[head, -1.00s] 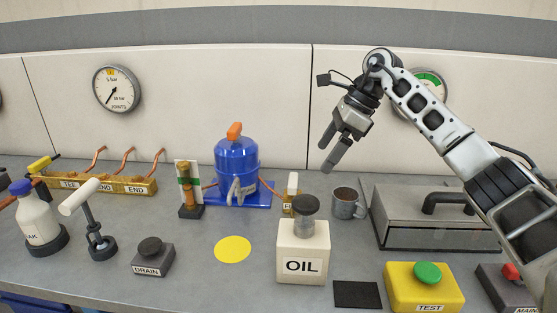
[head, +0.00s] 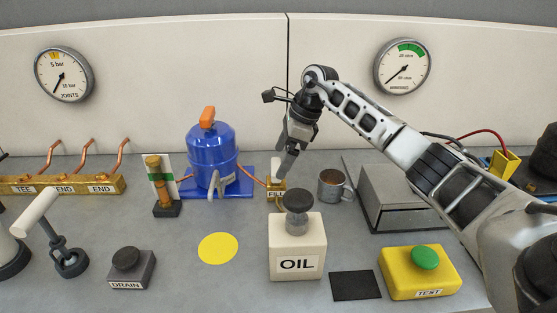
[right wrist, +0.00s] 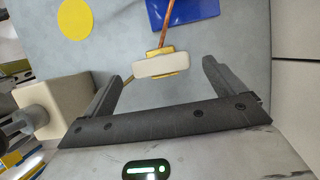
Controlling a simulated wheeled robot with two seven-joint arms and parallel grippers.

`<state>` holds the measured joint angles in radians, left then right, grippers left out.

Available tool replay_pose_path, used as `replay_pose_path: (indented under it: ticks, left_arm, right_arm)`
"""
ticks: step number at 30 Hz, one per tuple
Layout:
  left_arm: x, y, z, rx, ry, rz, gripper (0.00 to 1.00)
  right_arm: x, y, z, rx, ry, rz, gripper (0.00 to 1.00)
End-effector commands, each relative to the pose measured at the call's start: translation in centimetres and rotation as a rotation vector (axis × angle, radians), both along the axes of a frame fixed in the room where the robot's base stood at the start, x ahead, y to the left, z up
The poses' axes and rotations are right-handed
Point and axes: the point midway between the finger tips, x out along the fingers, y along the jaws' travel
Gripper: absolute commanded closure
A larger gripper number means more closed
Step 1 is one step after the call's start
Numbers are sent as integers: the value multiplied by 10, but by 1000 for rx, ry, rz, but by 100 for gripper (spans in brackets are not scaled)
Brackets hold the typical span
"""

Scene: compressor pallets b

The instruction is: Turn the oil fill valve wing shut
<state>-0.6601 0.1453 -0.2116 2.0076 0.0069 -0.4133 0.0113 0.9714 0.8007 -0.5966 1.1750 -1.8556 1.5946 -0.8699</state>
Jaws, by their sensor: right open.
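The oil fill valve is a small brass block (head: 276,190) labelled with letters starting "FIL", with a white wing (head: 277,170) on top. It stands behind the OIL box, at the end of a copper pipe from the blue compressor (head: 210,155). In the right wrist view the white wing (right wrist: 161,65) lies across the pipe line, beyond and between the finger tips. My right gripper (head: 287,167) is open and empty, pointing down just above and beside the wing; in the right wrist view its two fingers (right wrist: 163,80) are spread wide. My left gripper is not in view.
The OIL box (head: 297,247) with a dark-capped jar (head: 298,205) stands in front of the valve. A metal mug (head: 333,187) stands close on the right. A grey case (head: 400,200) and yellow TEST button box (head: 420,270) are further right.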

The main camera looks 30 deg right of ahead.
Motion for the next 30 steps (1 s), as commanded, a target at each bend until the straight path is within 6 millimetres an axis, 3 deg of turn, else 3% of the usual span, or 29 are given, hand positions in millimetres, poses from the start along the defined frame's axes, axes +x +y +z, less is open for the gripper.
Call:
replay_pose_path:
  ticks: [7,17,21,22,30]
  left_arm:
    - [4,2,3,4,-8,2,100]
    - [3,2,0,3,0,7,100]
    - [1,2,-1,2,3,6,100]
    - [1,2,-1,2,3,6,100]
    - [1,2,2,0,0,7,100]
  right_arm:
    - [5,8,-23,1,2,1,5]
    - [6,9,-26,0,0,0,5]
    - [6,9,-26,0,0,0,44]
    - [6,9,-26,0,0,0,50]
    - [6,9,-25,1,-1,-15,50]
